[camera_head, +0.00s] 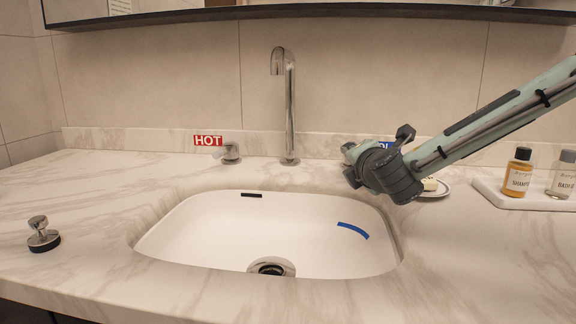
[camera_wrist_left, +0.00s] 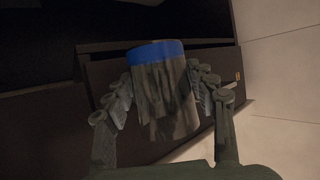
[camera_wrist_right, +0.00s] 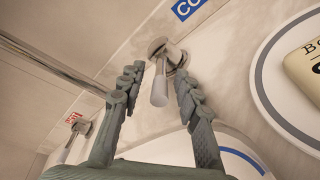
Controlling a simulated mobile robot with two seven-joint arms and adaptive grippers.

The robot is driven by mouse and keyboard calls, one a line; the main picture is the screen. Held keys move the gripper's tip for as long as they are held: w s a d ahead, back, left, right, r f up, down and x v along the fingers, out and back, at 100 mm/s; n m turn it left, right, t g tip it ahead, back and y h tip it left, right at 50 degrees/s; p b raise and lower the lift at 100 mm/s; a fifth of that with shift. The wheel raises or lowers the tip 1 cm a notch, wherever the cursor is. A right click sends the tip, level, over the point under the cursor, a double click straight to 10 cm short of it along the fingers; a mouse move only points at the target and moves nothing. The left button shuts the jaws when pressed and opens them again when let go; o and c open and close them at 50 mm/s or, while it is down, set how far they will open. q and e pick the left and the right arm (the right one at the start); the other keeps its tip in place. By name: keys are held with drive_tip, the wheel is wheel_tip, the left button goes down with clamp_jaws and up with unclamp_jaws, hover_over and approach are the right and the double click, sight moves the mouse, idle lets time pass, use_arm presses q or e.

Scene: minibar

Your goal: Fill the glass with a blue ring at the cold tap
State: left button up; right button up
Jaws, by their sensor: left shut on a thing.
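The glass with a blue ring (camera_wrist_left: 163,96) shows only in the left wrist view. My left gripper (camera_wrist_left: 164,82) is shut on its sides, the blue band at the upper end in the picture. What is inside the glass cannot be told. My right gripper (camera_wrist_right: 158,80) is open, its fingers on either side of the cold tap's lever (camera_wrist_right: 160,90), below the blue label (camera_wrist_right: 186,8). Contact cannot be told. In the head view my right arm mostly hides the cold tap and its label. No water shows at the spout (camera_head: 278,65).
The white sink (camera_head: 200,235) has a drain (camera_head: 271,267) and a blue mark (camera_head: 353,230). The hot tap (camera_head: 231,152) is left of the spout. A soap dish (camera_head: 440,188) and bottle tray (camera_head: 500,195) stand right. A metal knob (camera_head: 42,235) stands left.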

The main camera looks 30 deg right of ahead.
clamp_jaws()
idle(0.3)
use_arm(q)
drive_tip(key=shift+s, duration=0.15)
